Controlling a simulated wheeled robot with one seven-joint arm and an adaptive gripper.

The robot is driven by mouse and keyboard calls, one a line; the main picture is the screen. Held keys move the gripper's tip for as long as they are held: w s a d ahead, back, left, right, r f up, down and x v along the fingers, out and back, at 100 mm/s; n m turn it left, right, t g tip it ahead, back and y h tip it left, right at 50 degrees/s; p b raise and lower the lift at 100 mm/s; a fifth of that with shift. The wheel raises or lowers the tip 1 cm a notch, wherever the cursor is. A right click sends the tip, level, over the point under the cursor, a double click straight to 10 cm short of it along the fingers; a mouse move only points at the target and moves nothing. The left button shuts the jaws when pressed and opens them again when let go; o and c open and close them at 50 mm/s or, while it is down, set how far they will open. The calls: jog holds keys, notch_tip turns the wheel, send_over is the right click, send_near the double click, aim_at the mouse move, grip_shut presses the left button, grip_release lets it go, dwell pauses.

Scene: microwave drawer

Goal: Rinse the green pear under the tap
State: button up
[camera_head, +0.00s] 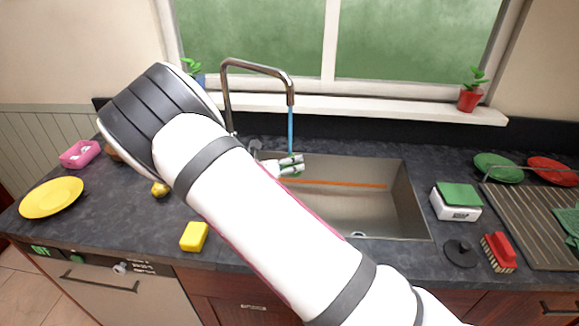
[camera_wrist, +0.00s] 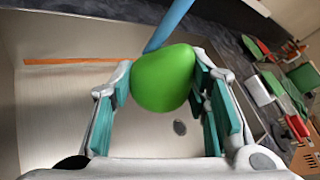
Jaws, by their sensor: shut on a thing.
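The green pear (camera_wrist: 163,80) is between the two fingers of my gripper (camera_wrist: 162,88) in the wrist view, and the gripper is shut on it. The tap (camera_head: 258,72) is a tall bent pipe behind the sink, with a blue stream of water (camera_head: 290,132) coming down from its spout. In the wrist view the stream (camera_wrist: 168,24) meets the pear's top edge. My gripper (camera_head: 291,165) is over the left part of the sink (camera_head: 408,195) in the head view, where the pear is hidden.
An orange strip (camera_head: 345,184) runs along the sink. A yellow sponge (camera_head: 194,237), a yellow plate (camera_head: 52,197) and a pink container (camera_head: 80,154) lie to the left. A white box with a green top (camera_head: 457,201), a red brush (camera_head: 498,252) and a dish rack (camera_head: 530,215) stand to the right.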

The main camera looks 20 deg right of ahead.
jog(key=shift+s, duration=0.1)
jog(key=s+a+p, duration=0.3)
jog(key=s, duration=0.4)
jog(key=shift+p, duration=0.35)
dwell(0.5)
jog(key=shift+s+a+r, duration=0.1)
jog(key=shift+s, duration=0.05)
dwell(1.0)
jog(key=s+a+r+p, duration=0.2)
jog(key=s+r, duration=0.1)
jog(key=s, duration=0.1)
jog(key=shift+s+r+p, duration=0.2)
jog(key=shift+r+p, duration=0.2)
dwell(0.6)
